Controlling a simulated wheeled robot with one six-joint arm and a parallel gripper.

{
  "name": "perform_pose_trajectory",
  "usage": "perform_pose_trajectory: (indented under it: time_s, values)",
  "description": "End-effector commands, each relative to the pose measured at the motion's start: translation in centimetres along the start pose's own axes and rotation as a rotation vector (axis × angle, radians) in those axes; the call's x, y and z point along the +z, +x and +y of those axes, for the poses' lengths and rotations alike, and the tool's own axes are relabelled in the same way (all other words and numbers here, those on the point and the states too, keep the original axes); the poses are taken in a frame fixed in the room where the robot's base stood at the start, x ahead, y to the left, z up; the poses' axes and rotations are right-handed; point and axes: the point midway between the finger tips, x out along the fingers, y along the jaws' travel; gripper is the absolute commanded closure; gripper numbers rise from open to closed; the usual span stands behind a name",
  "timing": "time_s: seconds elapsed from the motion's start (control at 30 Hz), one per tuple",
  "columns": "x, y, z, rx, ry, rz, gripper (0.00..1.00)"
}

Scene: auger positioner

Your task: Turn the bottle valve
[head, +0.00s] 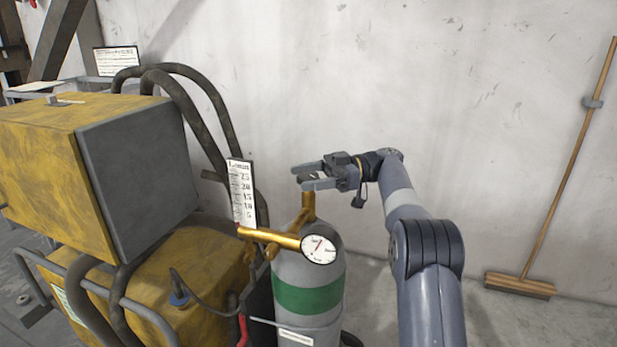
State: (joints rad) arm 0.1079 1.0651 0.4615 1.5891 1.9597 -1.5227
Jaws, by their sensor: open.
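The grey gas bottle (289,272) with a green band stands upright in the middle of the head view. A brass valve stem (308,206) rises from its top. A brass regulator (268,237) runs to the left, with a round white gauge (318,249) and a scale plate (241,194) marked 5 to 25. My gripper (302,177) is open and points left, with its fingers at the top of the valve stem. The valve's top is partly hidden by the fingers. I cannot tell whether they touch it.
A yellow and grey machine (85,165) with dark hoses (200,95) and tube rails fills the left side. A white wall (470,110) stands behind. A broom (560,170) leans on it at the right. The floor between bottle and broom looks clear.

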Motion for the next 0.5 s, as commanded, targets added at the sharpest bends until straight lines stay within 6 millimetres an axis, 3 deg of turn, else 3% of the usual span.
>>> perform_pose_trajectory:
  time_s: [0.17,0.5]
  values:
    - [-1.9,0.0,0.0,0.0,-0.004,-0.002,0.33]
    - [-8.1,0.0,0.0,0.0,-0.003,-0.001,0.33]
